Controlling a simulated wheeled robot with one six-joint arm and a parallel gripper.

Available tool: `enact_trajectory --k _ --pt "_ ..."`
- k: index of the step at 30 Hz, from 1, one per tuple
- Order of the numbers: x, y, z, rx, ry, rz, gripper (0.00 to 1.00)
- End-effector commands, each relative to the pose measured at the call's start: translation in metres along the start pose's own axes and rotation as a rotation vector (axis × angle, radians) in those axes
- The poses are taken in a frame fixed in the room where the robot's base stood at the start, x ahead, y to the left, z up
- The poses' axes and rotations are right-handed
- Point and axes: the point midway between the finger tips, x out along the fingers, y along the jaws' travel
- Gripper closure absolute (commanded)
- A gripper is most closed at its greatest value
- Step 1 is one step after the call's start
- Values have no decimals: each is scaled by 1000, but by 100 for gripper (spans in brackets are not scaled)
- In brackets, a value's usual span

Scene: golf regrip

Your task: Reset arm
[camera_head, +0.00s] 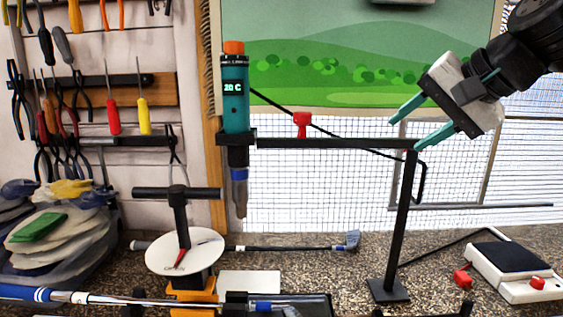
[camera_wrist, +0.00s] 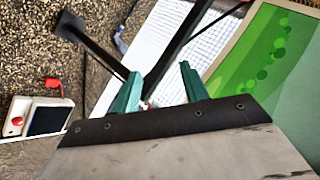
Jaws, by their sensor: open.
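My gripper (camera_head: 408,127) is at the upper right in the head view, with its two teal fingers apart and nothing between them. It is close to the right end of the black horizontal bar, near the top of the black post (camera_head: 402,215). In the wrist view my gripper's fingers (camera_wrist: 160,92) are spread, and the bar and post pass beyond them. A teal heat tool (camera_head: 235,95) with an orange top and a "20 C" display hangs upright at the bar's left end, apart from my gripper.
A red clip (camera_head: 302,124) sits on the bar. A golf club (camera_head: 290,248) lies on the speckled bench, and another shaft (camera_head: 130,299) crosses the front left. A round dial scale (camera_head: 185,251) and a white box with a dark pad (camera_head: 508,258) stand there. Tools hang at left.

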Motion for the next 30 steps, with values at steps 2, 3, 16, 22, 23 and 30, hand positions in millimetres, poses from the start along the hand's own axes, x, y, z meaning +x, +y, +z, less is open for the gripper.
enact_trajectory --k 2,3,16,22,23,30 --pt "9 35 37 -83 -67 95 56" --pt "12 53 53 -125 -102 143 56" --pt "10 219 182 -500 -431 554 56" --pt "7 238 192 -539 -469 599 56" --pt "7 238 192 -540 -470 599 56" --pt "7 237 192 -538 -468 598 56"
